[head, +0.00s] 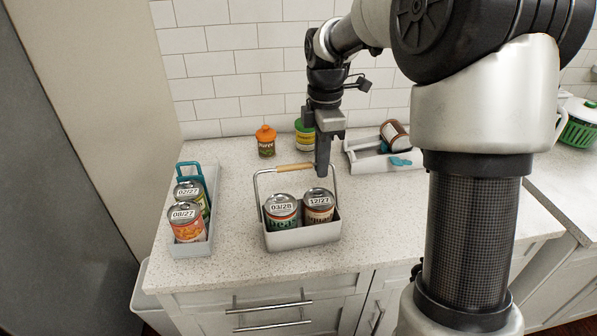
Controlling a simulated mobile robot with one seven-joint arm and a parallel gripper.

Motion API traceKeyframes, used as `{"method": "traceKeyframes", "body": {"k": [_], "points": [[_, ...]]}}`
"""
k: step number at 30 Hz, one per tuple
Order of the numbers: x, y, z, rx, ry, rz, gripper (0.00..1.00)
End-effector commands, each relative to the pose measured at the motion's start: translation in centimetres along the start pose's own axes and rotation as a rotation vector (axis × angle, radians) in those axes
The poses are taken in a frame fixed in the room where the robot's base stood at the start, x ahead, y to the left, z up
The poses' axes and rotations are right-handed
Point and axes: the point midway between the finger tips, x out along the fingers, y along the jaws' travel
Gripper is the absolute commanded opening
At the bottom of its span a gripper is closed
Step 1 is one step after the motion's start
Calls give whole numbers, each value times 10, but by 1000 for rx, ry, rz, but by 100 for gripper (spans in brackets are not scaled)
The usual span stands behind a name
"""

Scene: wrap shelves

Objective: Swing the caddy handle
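A light grey caddy (303,239) stands on the counter in the middle. It holds two labelled cans, one marked 03/28 (281,213) and one marked 12/27 (318,207). Its thin wire handle stands raised over the cans, with a wooden grip (295,167) along the top. My gripper (322,170) points down at the right end of the wooden grip, above the 12/27 can. Its fingers overlap in this view, so I cannot tell whether they are open, or whether they touch the handle.
On the left, a grey tray (190,249) holds two cans and a teal-handled item (192,167). An orange-lidded jar (265,141) and a green can (304,139) stand behind. A tray with a brown roller (394,135) sits back right. Counter right of the caddy is clear.

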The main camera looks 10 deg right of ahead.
Motion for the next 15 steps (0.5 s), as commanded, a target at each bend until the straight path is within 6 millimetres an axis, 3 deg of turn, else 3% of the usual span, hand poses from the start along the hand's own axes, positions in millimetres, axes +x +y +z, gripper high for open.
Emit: {"method": "traceKeyframes", "body": {"k": [15], "points": [[5, 8, 0, 0, -1, 3, 2]]}}
